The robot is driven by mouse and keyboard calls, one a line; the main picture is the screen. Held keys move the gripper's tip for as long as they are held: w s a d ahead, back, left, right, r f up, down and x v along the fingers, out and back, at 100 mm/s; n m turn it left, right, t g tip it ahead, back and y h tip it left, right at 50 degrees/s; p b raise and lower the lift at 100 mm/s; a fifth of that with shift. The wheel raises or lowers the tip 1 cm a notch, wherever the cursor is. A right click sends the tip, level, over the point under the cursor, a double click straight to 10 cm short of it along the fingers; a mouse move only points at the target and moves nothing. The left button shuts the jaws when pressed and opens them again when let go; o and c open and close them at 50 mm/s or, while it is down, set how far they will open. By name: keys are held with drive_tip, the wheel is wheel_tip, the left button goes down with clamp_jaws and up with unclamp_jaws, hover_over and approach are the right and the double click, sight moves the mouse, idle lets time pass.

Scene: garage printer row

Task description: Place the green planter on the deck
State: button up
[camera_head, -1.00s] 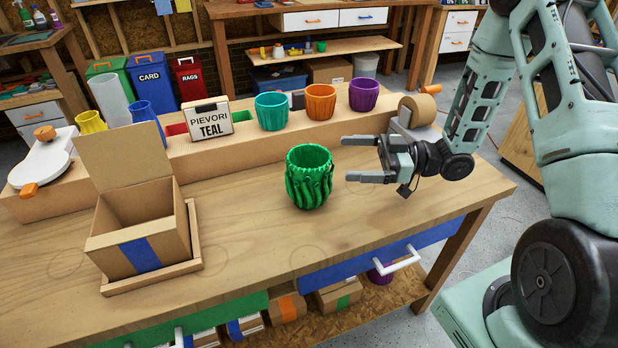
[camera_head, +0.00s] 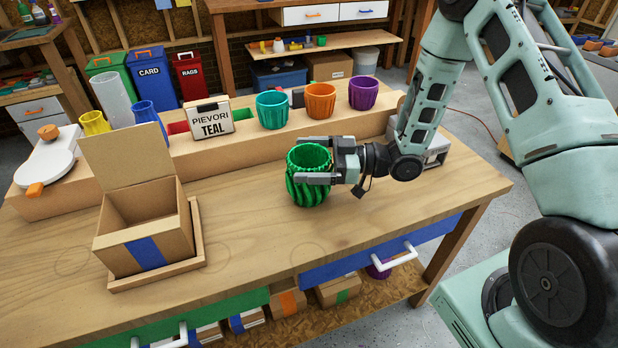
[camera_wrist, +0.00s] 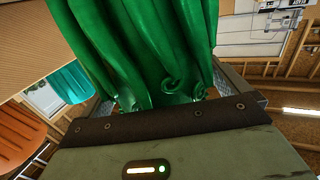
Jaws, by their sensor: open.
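The green planter (camera_head: 305,192), a ribbed cup shape with wavy sides, stands upright on the workbench (camera_head: 240,230). My gripper (camera_head: 312,160) reaches it from the right, with one finger on its far side and one across its near side near the rim. The jaws are open around it. In the wrist view the planter (camera_wrist: 150,45) fills the space between the fingers, against or very near the palm; its base is hidden there. Which surface is the deck is not marked; a raised wooden ledge (camera_head: 250,152) runs along the bench's back.
An open cardboard box (camera_head: 120,250) sits on a wooden tray at left. The bench between box and planter is clear.

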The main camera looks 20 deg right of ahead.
drive_tip(key=c, duration=1.4)
drive_tip(key=shift+r, duration=0.1)
